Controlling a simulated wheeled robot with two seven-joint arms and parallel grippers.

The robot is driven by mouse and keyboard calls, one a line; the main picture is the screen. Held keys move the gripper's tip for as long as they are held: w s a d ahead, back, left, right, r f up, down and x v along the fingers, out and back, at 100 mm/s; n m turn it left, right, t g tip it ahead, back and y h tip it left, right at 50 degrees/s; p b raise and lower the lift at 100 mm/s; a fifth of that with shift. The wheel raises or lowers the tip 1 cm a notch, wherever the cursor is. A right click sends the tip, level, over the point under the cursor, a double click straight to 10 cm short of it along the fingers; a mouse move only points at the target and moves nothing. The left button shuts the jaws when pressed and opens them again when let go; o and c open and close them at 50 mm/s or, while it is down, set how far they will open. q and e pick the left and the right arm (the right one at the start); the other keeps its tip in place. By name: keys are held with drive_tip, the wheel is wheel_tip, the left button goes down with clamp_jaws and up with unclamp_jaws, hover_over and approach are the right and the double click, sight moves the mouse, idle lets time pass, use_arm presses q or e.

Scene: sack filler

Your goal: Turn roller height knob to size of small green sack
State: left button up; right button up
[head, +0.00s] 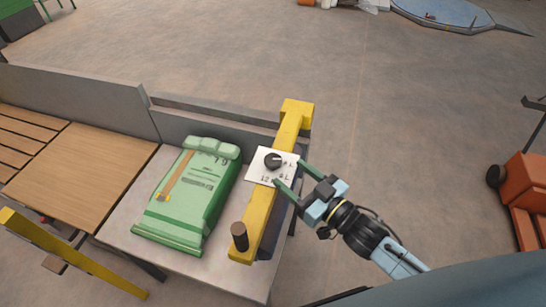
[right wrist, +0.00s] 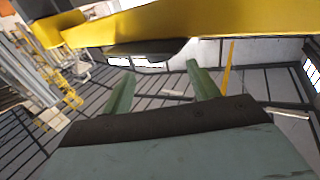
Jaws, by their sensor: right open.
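The roller height knob (head: 272,160) is a round black dial on a white marked plate (head: 262,179), mounted on a yellow bar. The plate shows numbers and letters; its full scale is too small to read. The green sack (head: 190,195) lies flat on the grey table to the left of the bar. My right gripper (head: 289,175) is open and empty. Its two green fingers reach in from the right at the plate's right edge, beside the knob. I cannot tell whether they touch the plate. My left gripper is out of view.
The yellow bar (head: 262,215) crosses the table, with a brown-topped dark post (head: 239,236) near its front end. A grey wall (head: 75,97) runs along the back. A wooden-topped surface (head: 75,170) is at left. An orange machine (head: 525,180) stands far right. The floor between is clear.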

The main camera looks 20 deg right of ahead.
sight(273, 159)
drive_tip(key=x, duration=0.7)
drive_tip(key=shift+w, duration=0.2)
drive_tip(key=shift+c, duration=0.3)
drive_tip(key=c, duration=0.9)
drive_tip(key=shift+r+n+g+y+p, duration=0.1)
drive_tip(key=shift+n+g+y+p, duration=0.5)
drive_tip(key=shift+n+y, duration=0.4)
drive_tip(key=shift+a+n+g+y, duration=0.1)
drive_tip(key=shift+n+g+y, duration=0.35)
drive_tip(key=shift+y, duration=0.25)
drive_tip(key=shift+g, duration=0.25)
drive_tip(key=o, duration=1)
drive_tip(key=shift+c, duration=0.2)
